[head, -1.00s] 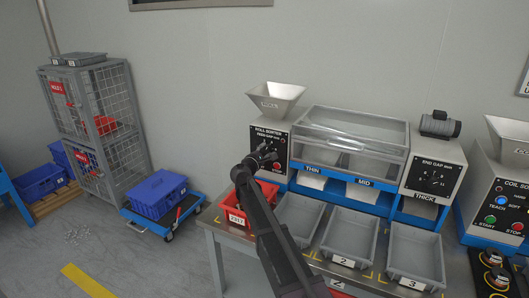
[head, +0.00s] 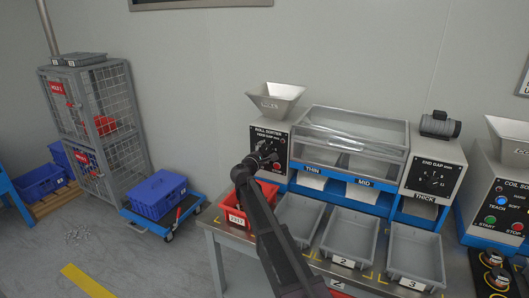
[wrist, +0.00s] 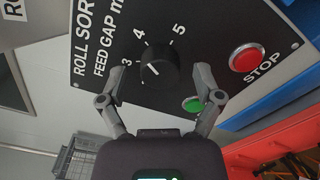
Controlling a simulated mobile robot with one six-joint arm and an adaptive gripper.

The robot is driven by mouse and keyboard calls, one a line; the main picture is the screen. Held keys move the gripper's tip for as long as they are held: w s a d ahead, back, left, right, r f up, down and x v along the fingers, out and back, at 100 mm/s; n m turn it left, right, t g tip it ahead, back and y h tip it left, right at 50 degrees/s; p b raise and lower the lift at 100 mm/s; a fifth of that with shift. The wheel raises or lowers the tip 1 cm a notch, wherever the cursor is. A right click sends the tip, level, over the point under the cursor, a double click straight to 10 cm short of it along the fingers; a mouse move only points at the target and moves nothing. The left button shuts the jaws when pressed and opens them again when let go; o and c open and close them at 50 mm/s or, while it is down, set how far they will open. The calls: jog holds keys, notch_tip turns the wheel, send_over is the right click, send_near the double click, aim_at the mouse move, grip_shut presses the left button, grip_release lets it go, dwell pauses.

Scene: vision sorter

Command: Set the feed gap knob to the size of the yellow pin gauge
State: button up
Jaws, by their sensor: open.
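The feed gap knob (wrist: 158,70) is a round black knob on the black panel of the roll sorter (head: 270,132). In the wrist view the numbers 3, 4 and 5 show around it. A short white mark shows on the knob; I cannot tell surely which number it points to. My gripper (wrist: 159,74) is open, with one finger on each side of the knob and a gap to it on both sides. In the head view my gripper (head: 266,156) is in front of the panel and hides the knob. I cannot make out a yellow pin gauge in any view.
A green button (wrist: 192,104) sits close to the right finger, and a red STOP button (wrist: 246,57) lies further right. A red bin (head: 238,216) stands below the panel, beside grey bins (head: 299,215). The end gap panel (head: 434,178) is further right.

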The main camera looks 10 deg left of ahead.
jog(key=shift+s, duration=0.15)
jog(key=v, duration=1.1)
jog(key=shift+s+a, duration=0.15)
jog(key=shift+s, duration=0.25)
